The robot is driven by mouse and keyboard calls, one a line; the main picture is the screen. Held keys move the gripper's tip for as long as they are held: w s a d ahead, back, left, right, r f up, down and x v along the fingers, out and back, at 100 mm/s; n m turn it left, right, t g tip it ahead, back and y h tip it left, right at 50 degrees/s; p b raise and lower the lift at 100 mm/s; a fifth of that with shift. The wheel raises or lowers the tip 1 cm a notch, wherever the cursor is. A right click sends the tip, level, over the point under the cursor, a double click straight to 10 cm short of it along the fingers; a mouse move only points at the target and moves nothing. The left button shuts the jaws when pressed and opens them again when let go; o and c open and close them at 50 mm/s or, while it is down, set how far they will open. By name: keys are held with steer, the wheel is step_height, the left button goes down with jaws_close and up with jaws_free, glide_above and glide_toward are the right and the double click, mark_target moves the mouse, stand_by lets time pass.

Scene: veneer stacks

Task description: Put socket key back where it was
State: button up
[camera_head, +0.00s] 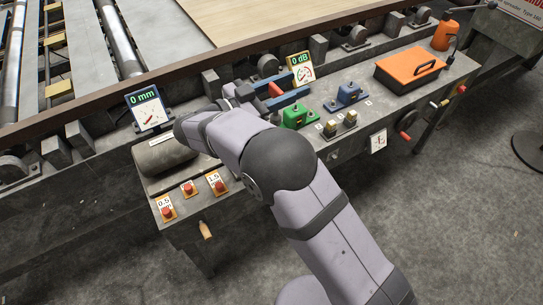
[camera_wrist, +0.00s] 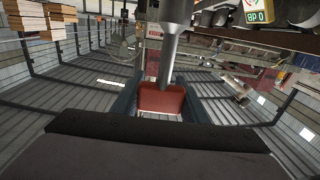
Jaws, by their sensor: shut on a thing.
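The socket key shows in the wrist view as a red grip (camera_wrist: 160,98) with a thick grey metal shaft (camera_wrist: 172,45) rising from it. My gripper (camera_head: 300,83) is shut on the red grip, with one blue-grey finger on each side. In the head view a small red part of the key (camera_head: 275,90) shows between the fingers, above the bench near the 0 dB gauge. The shaft and its far end are hidden or unclear in the head view. I cannot tell which spot on the bench is the key's own place.
The grey bench (camera_head: 385,110) carries a green block (camera_head: 298,116), a blue block (camera_head: 349,95), an orange case (camera_head: 410,68) and an orange bottle (camera_head: 446,35). A 0 dB gauge (camera_head: 301,69) stands close behind the gripper. A 0 mm gauge (camera_head: 150,108) and red buttons (camera_head: 188,188) are left.

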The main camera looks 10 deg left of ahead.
step_height(320, 180, down, 18)
steer(key=w+a+n+t+y, duration=0.1)
steer(key=a+n+t+y, duration=0.1)
steer(key=n+t+y, duration=0.1)
steer(key=shift+w+a+n+y, duration=0.2)
steer(key=shift+w+n+y, duration=0.3)
steer(key=shift+y, duration=0.6)
steer(key=shift+s+f, duration=0.15)
steer(key=shift+f, duration=0.05)
steer(key=shift+f, duration=0.1)
steer(key=o, duration=1.2)
steer(key=shift+c, duration=0.2)
